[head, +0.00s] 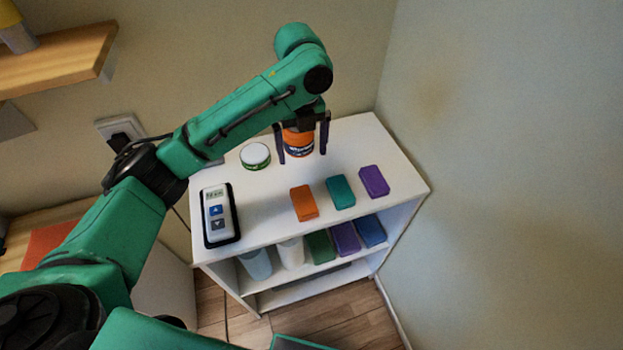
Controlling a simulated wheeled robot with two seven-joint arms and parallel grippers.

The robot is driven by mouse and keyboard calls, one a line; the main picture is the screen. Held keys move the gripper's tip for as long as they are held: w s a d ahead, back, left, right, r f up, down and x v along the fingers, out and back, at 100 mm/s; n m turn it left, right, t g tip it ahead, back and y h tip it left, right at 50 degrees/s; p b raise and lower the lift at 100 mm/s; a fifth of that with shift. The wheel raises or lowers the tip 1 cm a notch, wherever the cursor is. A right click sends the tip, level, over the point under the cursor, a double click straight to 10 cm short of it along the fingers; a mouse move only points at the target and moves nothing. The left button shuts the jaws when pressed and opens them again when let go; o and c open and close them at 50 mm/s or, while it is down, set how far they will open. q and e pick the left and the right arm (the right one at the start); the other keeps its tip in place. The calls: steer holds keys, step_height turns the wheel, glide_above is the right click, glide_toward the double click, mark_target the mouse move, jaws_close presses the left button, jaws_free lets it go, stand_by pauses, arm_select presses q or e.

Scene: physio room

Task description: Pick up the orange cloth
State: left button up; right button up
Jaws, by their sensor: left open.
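The orange cloth (304,203) is a small folded block lying on the white shelf unit's top, near its front edge. It is the leftmost of a row with a teal block (340,191) and a purple block (374,181). My left gripper (302,157) is open and points down behind the orange cloth, apart from it. An orange jar (298,142) with a dark label shows between its fingers; I cannot tell whether they touch it. My right gripper is not in view.
On the white shelf unit (265,211) stand a round white-and-green tin (255,156) and a grey handheld device (219,215). The lower shelf holds cups and coloured blocks (345,238). A wall (500,150) closes the right side. A wooden shelf (55,57) hangs upper left.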

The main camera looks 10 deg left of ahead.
arm_select(q)
steer(key=s+f, duration=0.1)
steer(key=f, duration=0.4)
steer(key=s+f+p, duration=0.1)
steer(key=f, duration=0.1)
steer(key=shift+s+f, duration=0.2)
steer(key=shift+s, duration=0.1)
steer(key=f, duration=0.2)
steer(key=f+p, duration=0.1)
steer(key=f, duration=0.2)
steer(key=shift+w+a+f+p, duration=0.2)
steer(key=shift+w+f+p, duration=0.1)
steer(key=shift+w+f, duration=0.1)
steer(key=shift+f, duration=0.15)
steer(key=shift+s, duration=0.1)
steer(key=shift+c, duration=0.9)
steer(key=c, duration=1.2)
step_height(320, 180, up, 10)
steer(key=b, duration=0.2)
step_height(320, 180, up, 10)
steer(key=p, duration=0.2)
glide_above(302, 193)
steer(key=shift+s, duration=0.1)
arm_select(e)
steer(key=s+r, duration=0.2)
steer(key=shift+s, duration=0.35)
